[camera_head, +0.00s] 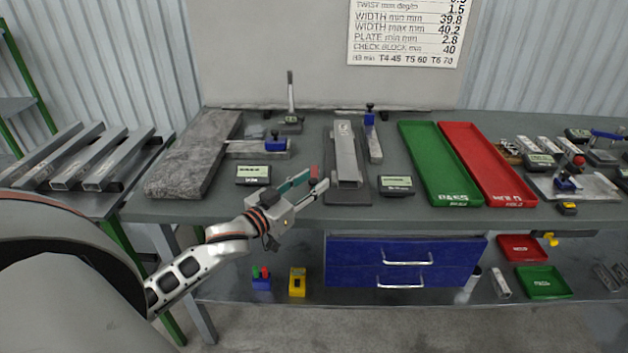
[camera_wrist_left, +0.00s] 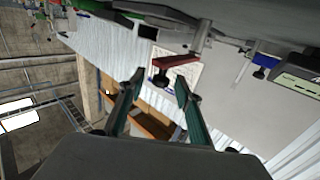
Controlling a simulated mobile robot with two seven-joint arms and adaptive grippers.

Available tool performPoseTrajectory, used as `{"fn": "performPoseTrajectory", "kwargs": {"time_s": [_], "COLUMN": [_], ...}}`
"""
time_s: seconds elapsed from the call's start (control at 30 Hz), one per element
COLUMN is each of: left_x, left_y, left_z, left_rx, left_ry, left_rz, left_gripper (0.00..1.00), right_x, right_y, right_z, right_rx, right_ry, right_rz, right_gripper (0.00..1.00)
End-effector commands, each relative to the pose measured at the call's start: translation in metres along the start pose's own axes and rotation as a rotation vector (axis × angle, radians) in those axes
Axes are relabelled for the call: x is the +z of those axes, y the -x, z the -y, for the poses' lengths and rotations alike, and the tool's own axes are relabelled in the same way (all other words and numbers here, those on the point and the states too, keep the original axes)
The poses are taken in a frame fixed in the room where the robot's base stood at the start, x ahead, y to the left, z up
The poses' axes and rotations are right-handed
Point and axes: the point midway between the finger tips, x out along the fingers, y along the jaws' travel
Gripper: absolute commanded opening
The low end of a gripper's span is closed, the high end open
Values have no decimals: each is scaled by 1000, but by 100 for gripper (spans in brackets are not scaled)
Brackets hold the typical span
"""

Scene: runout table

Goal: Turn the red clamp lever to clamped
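The red clamp lever (camera_head: 314,173) is a small red piece at the left side of the grey fixture (camera_head: 349,197), which bears an upright-leaning grey tube (camera_head: 346,152). In the left wrist view the red lever (camera_wrist_left: 178,60) lies just beyond the fingertips, with a dark knob at one end. My left gripper (camera_head: 318,180) is open, with its fingertips close to the lever. In the left wrist view its two fingers (camera_wrist_left: 161,76) are apart with nothing held between them. Whether a finger touches the lever I cannot tell. My right gripper is not in view.
A gauge with a display (camera_head: 253,174) lies left of the gripper, another (camera_head: 396,185) right of the fixture. A grey stone slab (camera_head: 190,160) is at left. A green tray (camera_head: 437,160) and a red tray (camera_head: 488,160) lie to the right. Blue drawers (camera_head: 405,262) hang below the table.

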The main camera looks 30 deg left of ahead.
Motion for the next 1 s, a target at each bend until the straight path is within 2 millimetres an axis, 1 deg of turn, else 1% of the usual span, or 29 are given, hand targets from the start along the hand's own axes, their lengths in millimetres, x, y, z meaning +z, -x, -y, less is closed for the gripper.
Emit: {"fn": "performPoseTrajectory", "kwargs": {"time_s": [0.03, 0.17, 0.43, 0.47, 0.5, 0.57, 0.6, 0.83, 1.0], "left_x": [-1, 0, 0, 0, 0, 0, 0, 0, -1], "left_y": [-4, -10, -12, -12, -11, -11, -11, -13, -25], "left_z": [1, 0, 0, 0, 0, 0, 0, -1, -5], "left_rx": [-1, 0, 0, 0, 0, 0, 0, -2, -12], "left_ry": [-1, -1, -1, -1, 0, 0, 0, 0, 3], "left_rz": [-1, 0, 1, 1, 1, 0, 0, 0, -3], "left_gripper": [34, 34, 34, 32, 21, 6, 0, 0, 0], "right_x": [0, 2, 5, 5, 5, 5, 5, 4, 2], "right_y": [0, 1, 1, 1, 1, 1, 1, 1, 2], "right_z": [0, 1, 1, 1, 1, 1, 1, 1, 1], "right_rx": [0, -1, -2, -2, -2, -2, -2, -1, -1], "right_ry": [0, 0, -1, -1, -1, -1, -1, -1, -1], "right_rz": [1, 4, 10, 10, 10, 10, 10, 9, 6], "right_gripper": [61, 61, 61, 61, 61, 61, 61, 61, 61]}}
